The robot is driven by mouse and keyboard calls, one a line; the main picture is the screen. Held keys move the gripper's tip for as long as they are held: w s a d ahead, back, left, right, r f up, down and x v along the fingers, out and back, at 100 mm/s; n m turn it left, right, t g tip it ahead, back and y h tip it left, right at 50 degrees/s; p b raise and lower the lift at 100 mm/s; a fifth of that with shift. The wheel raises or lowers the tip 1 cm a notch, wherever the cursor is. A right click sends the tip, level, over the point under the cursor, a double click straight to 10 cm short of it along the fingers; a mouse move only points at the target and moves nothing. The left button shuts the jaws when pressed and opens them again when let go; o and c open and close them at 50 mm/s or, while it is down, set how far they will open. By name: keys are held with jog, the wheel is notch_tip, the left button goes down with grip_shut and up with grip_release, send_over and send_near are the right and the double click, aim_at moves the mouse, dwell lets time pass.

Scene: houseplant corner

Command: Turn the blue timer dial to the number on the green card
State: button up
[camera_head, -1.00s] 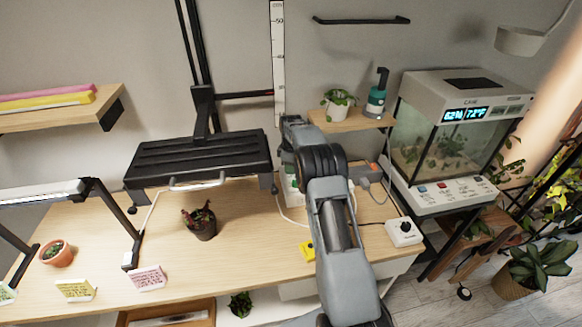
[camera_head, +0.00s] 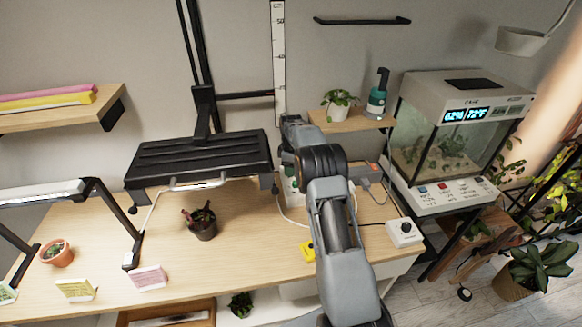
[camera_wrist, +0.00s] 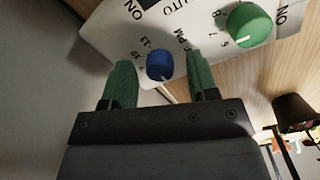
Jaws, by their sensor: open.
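The blue timer dial (camera_wrist: 159,65) is a small round knob on a white control box (camera_wrist: 200,20), with printed numbers around it and a pale pointer mark at its lower edge. My gripper (camera_wrist: 160,72) is open, with one green finger on each side of the blue dial and visible gaps between. I cannot tell how deep the fingertips reach. In the head view the box is mostly hidden behind my arm. The green card (camera_head: 7,293) stands at the far left edge of the table, cut off by the frame, and its number is unreadable.
A larger green dial (camera_wrist: 249,25) sits on the same box, right of my fingers. A white box with a black knob (camera_head: 404,232) is right of my arm.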

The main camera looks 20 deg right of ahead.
jog(key=shift+r, duration=0.3)
notch_tip(320, 180, up, 2)
jog(key=shift+r+b, duration=0.2)
jog(key=shift+b, duration=0.25)
jog(key=s+a+r+b, duration=0.2)
jog(key=s+r+b, duration=0.1)
jog(key=s+r, duration=0.7)
jog(key=s, duration=0.3)
jog(key=shift+s+a, duration=0.35)
jog(key=shift+s, duration=0.05)
